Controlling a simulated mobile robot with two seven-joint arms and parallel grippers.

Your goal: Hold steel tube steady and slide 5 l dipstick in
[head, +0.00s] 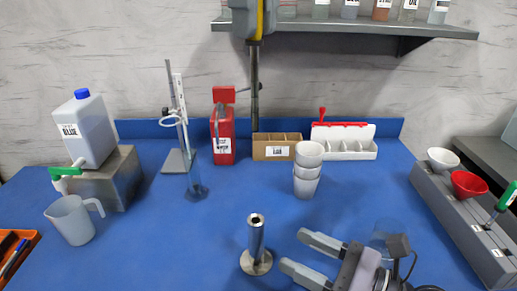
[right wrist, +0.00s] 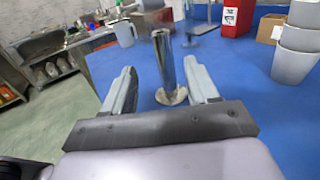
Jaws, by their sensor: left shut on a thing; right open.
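The steel tube (head: 256,237) stands upright on a round base on the blue table, with its open top facing up. It also shows in the right wrist view (right wrist: 164,62), straight ahead between the fingers. My right gripper (head: 294,250) is open and empty, just right of the tube and apart from it in the head view. My left gripper (head: 255,22) is at the top edge of the head view, shut on the dipstick (head: 254,75), a thin dark rod with a yellow upper part. The rod hangs upright, its lower end higher in the picture than the tube's mouth.
Stacked white cups (head: 307,170) stand behind the tube. A clear glass beaker (head: 386,238) is close to my right gripper. A measuring jug (head: 72,220) is at left, a red can (head: 223,135) at the back, a grey rack (head: 450,212) with funnels at right.

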